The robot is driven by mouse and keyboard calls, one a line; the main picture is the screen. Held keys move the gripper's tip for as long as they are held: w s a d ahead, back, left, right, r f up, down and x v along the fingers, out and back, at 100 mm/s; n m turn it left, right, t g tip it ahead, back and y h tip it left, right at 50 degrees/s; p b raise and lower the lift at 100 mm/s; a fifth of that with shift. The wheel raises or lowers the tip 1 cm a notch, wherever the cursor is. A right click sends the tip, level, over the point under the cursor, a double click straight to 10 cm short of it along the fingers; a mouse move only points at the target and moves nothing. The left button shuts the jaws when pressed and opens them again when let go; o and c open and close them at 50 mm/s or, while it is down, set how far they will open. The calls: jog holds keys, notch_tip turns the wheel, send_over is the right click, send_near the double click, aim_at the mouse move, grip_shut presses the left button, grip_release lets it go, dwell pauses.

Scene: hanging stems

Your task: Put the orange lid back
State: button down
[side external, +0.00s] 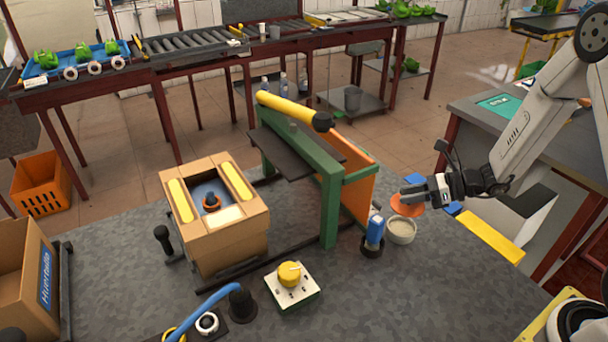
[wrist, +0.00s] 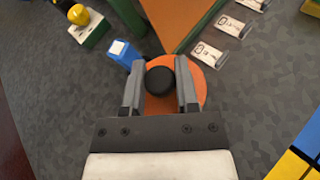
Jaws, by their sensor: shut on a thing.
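The orange lid (side external: 409,209) is a flat round disc with a black knob (wrist: 160,80) on top. My gripper (side external: 406,197) is shut on the knob, one finger on each side in the wrist view (wrist: 160,66). The lid hangs roughly level above the table. A small white bowl (side external: 401,232) stands on the table just below it in the side view, apart from the lid. The bowl is hidden in the wrist view, so I cannot tell how well they line up.
A blue-topped bottle (side external: 375,230) stands close left of the bowl. A green frame with an orange panel (side external: 358,190) rises behind. A yellow dial box (side external: 291,285) and a cardboard box (side external: 232,250) are further left. Yellow and blue blocks (side external: 490,236) lie right.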

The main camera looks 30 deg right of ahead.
jog(key=shift+f, duration=1.35)
jog(key=shift+f, duration=0.1)
jog(key=shift+f, duration=1.65)
jog(key=shift+f, duration=0.2)
jog(key=shift+c, duration=1.8)
grip_release()
jog(key=shift+r, duration=0.1)
jog(key=shift+r, duration=0.15)
jog(key=v, duration=1.2)
